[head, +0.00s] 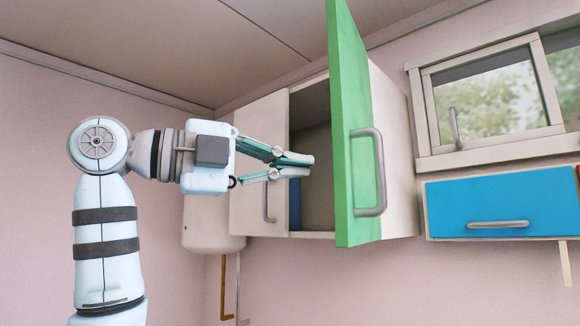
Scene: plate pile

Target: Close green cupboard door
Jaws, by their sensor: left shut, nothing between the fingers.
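The green cupboard door (348,110) stands wide open, swung out toward me from the white wall cupboard (393,130). Its grey bar handle (380,172) is on the right face as I see it. My left gripper (308,161) is shut and empty. Its fingertips are to the left of the green door, in front of the open compartment. My right gripper is not in view.
A closed white door (260,140) with a handle is on the cupboard's left half, behind my left gripper. A blue drawer front (500,200) and a window (485,100) are at the right. The ceiling (170,45) is above.

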